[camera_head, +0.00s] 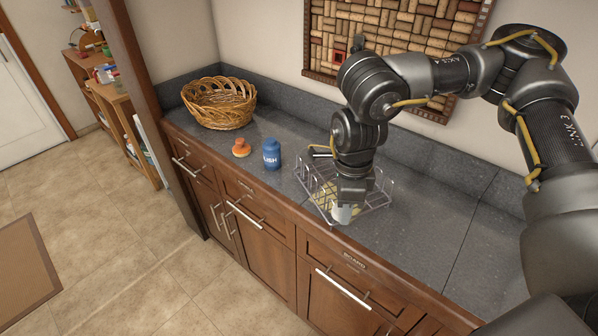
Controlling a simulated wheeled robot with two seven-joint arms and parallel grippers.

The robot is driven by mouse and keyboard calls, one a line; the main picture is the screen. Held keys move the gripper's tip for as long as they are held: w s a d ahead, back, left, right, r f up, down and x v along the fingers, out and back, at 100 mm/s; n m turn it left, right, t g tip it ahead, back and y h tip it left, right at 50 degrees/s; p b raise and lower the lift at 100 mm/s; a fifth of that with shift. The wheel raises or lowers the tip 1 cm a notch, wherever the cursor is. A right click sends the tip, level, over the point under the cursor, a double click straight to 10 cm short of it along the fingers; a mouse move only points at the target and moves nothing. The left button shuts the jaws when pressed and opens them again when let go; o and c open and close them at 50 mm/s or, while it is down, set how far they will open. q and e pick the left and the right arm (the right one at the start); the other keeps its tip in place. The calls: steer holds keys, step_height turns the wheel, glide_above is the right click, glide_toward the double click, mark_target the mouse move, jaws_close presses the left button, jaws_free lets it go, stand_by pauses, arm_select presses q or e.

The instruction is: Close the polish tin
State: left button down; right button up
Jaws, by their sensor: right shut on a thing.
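The blue polish tin (271,154) stands upright on the grey counter, with white letters on its side. Its top is too small to tell whether a lid is on. My right gripper (347,203) points down at the wire rack, to the right of the tin and apart from it. It is shut on a small pale thing (342,214) at the rack's front edge; what it is cannot be told, and the fingers are mostly hidden. My left gripper is not in view.
The wire rack (376,203) holds something yellowish, partly hidden by my right arm. A small orange object (241,148) stands just left of the tin. A wicker basket (219,103) is at the back left. The counter (440,225) is clear on the right.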

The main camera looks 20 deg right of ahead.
steer(key=n, duration=0.2)
steer(key=shift+s+a+f+n, duration=0.2)
steer(key=shift+s+n, duration=0.1)
steer(key=shift+n, duration=0.1)
steer(key=shift+s+n, duration=0.3)
steer(key=shift+n, duration=0.6)
steer(key=s+f+n, duration=0.1)
steer(key=n, duration=0.5)
steer(key=s+a+f+n, duration=0.1)
steer(key=n, duration=0.5)
steer(key=s+n, duration=0.2)
steer(key=n, duration=0.4)
steer(key=shift+a+f, duration=0.15)
steer(key=shift+f, duration=0.25)
